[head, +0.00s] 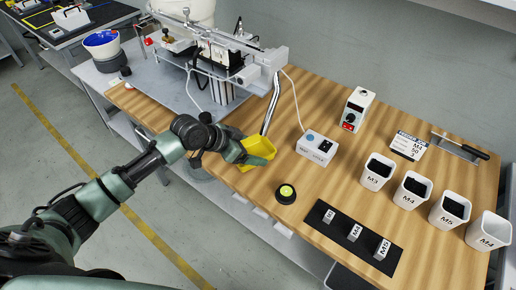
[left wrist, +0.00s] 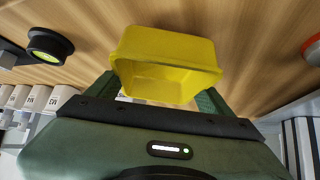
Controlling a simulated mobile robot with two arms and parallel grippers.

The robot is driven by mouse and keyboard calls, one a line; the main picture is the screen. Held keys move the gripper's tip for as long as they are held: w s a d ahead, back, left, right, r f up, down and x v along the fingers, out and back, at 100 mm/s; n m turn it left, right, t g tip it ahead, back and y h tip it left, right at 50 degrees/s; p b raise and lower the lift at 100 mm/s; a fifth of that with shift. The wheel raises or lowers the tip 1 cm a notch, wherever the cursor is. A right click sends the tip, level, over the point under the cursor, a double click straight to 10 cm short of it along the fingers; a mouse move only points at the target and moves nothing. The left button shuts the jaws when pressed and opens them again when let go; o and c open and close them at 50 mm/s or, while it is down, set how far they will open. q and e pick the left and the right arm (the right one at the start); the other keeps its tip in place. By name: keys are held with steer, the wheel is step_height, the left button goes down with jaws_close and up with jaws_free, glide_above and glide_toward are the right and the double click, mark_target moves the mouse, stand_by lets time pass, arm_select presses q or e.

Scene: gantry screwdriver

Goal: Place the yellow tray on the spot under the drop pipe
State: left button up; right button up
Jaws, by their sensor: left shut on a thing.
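The yellow tray (head: 259,146) is in my left gripper (head: 250,156), at the front edge of the wooden bench. In the left wrist view the tray (left wrist: 165,50) sits between the two green fingers, which are shut on its sides. Its open side faces the camera and looks empty. The drop pipe (head: 271,104) is a silver tube coming down from the screw machine; its lower end is just above and behind the tray. The spot under the pipe is hidden by the tray and gripper. I cannot tell whether the tray touches the bench. My right gripper is not in view.
A white box with a blue button (head: 318,148) and a black round button with a yellow-green top (head: 286,193) stand right of the tray. A black mat (head: 343,243) holds labelled blocks. Several white bins (head: 412,190) line the right. The wood (head: 310,96) behind the pipe is clear.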

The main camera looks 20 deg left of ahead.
arm_select(q)
steer(key=shift+r+x, duration=0.2)
steer(key=shift+x, duration=1.25)
steer(key=shift+w+d+r, duration=0.1)
steer(key=o, duration=1.5)
steer(key=v, duration=1.2)
